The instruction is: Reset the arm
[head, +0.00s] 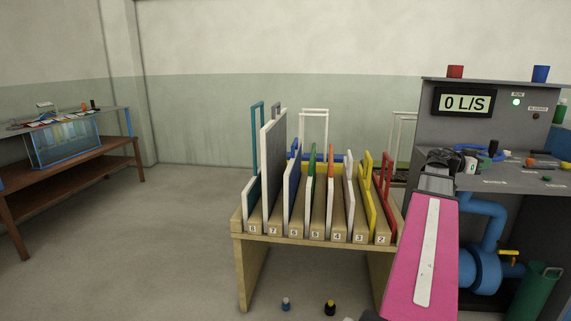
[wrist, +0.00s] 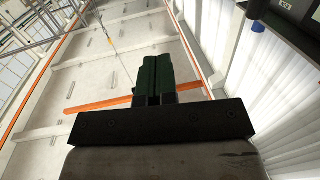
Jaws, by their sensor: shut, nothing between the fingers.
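My arm, with its pink link (head: 424,255), rises at the lower right of the head view, in front of the grey console. In the wrist view my gripper (wrist: 154,75) shows two dark green fingers pressed together, with nothing between them. The fingers point toward a pale ceiling or wall surface with orange bars. No object is near the fingertips in the wrist view. In the head view I cannot clearly make out the fingers among the dark shapes at the top of the arm.
A wooden rack (head: 249,270) with numbered slots holds several coloured panels left of my arm. The grey console (head: 462,115) reads 0 L/S. Blue pipes (head: 486,262) and a green bin (head: 536,292) stand at right. A glass tank (head: 66,146) sits far left.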

